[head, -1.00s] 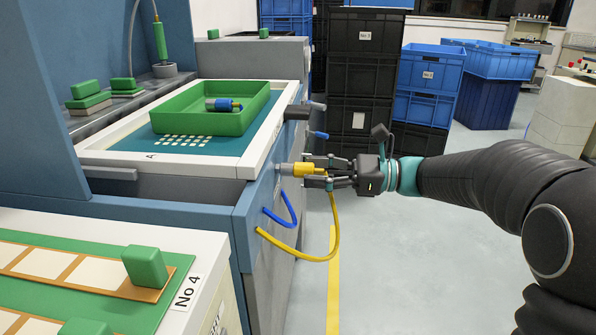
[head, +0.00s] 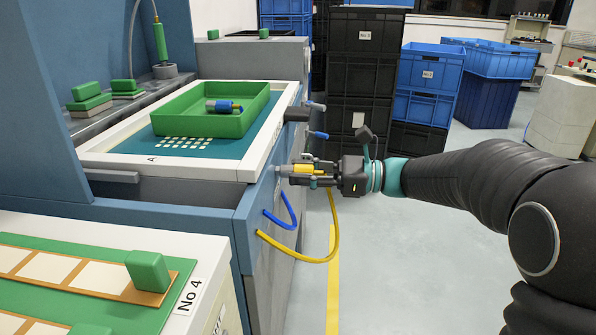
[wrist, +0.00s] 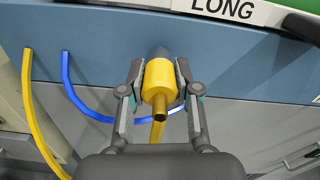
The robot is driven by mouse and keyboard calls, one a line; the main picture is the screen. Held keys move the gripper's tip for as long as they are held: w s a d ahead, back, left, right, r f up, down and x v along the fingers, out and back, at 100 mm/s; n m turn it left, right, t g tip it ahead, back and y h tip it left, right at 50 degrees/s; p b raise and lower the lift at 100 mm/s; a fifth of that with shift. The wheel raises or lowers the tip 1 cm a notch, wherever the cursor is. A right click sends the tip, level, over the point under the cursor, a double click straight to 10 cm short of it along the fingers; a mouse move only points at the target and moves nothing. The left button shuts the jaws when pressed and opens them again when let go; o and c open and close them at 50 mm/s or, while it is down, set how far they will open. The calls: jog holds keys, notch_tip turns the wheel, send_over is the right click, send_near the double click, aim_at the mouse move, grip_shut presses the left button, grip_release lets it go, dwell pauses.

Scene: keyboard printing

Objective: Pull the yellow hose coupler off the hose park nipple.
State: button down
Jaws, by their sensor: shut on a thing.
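The yellow hose coupler (head: 302,169) sits on the grey hose park nipple (head: 284,170) on the front of the blue machine. In the wrist view, the coupler (wrist: 158,88) is in the middle, with the grey nipple (wrist: 160,53) directly behind it. My gripper (head: 304,170) is shut on the coupler, one finger on each side; it also shows in the wrist view (wrist: 159,72). The yellow hose (head: 337,222) hangs from the coupler and loops back to the machine front. The joint between coupler and nipple is partly hidden by the fingers in the head view.
A blue hose (head: 289,212) loops from the machine front just left of the coupler. Stacked black crates (head: 362,85) stand behind. The floor below my arm is clear.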

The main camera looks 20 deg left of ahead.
jog(key=c, duration=1.7)
grip_release()
grip_shut()
jog(key=shift+d, duration=0.2)
jog(key=shift+p+v, duration=0.55)
jog(key=shift+v, duration=1.1)
jog(key=shift+w+d+r+p, duration=0.25)
jog(key=shift+d+r+p, duration=0.15)
jog(key=shift+d+r, duration=0.5)
jog(key=shift+w+d+r+p, duration=0.25)
jog(key=shift+d+r+p, duration=0.25)
jog(key=shift+d, duration=0.55)
